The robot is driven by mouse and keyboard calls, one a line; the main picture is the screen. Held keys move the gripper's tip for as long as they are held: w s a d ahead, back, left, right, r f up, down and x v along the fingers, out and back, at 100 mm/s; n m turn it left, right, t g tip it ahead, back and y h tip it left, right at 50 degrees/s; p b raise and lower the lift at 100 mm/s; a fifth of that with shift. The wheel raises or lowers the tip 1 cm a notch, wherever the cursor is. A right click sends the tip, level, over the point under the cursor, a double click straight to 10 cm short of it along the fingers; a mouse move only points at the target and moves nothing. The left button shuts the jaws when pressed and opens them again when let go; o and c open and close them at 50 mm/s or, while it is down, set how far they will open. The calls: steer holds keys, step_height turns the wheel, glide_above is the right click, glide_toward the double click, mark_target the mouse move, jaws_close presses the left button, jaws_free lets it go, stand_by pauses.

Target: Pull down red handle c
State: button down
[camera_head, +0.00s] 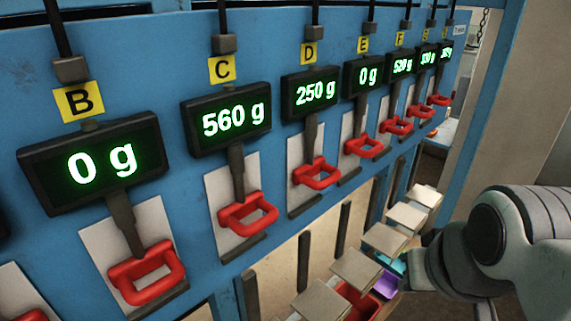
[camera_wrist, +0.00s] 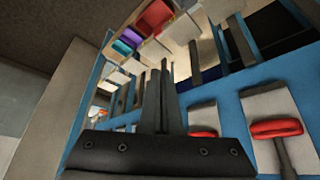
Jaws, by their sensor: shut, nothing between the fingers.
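Red handle C (camera_head: 248,213) is a red loop on a dark lever below the 560 g display (camera_head: 229,120) and the yellow C label (camera_head: 222,69). It hangs in front of a white plate, with nothing touching it. My gripper (camera_wrist: 161,72) shows in the wrist view with its fingers shut together and empty. In the head view my arm comes in from the lower right, well away from handle C, and the fingers cannot be made out. The wrist view shows two red handles (camera_wrist: 276,129) to the right of the fingers; their letters are not visible.
Neighbouring red handles B (camera_head: 147,273) and D (camera_head: 317,173) hang on either side of C on the blue panel (camera_head: 150,60). Below the panel are dark upright bars, grey flaps (camera_head: 357,268) and coloured bins (camera_head: 386,284). The space directly before handle C looks clear.

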stand_by(0.3)
steer(key=n+g+y+p, duration=0.1)
steer(key=n+g+p, duration=0.55)
steer(key=n, duration=0.95)
glide_toward(264, 222)
steer(key=t+p, duration=0.1)
steer(key=shift+s, duration=0.45)
steer(key=shift+f, duration=0.1)
steer(key=f+b, duration=0.1)
steer(key=f, duration=0.1)
steer(key=f+b, duration=0.4)
steer(key=f, duration=0.1)
steer(key=shift+w+a, duration=0.1)
steer(key=shift+a, duration=0.2)
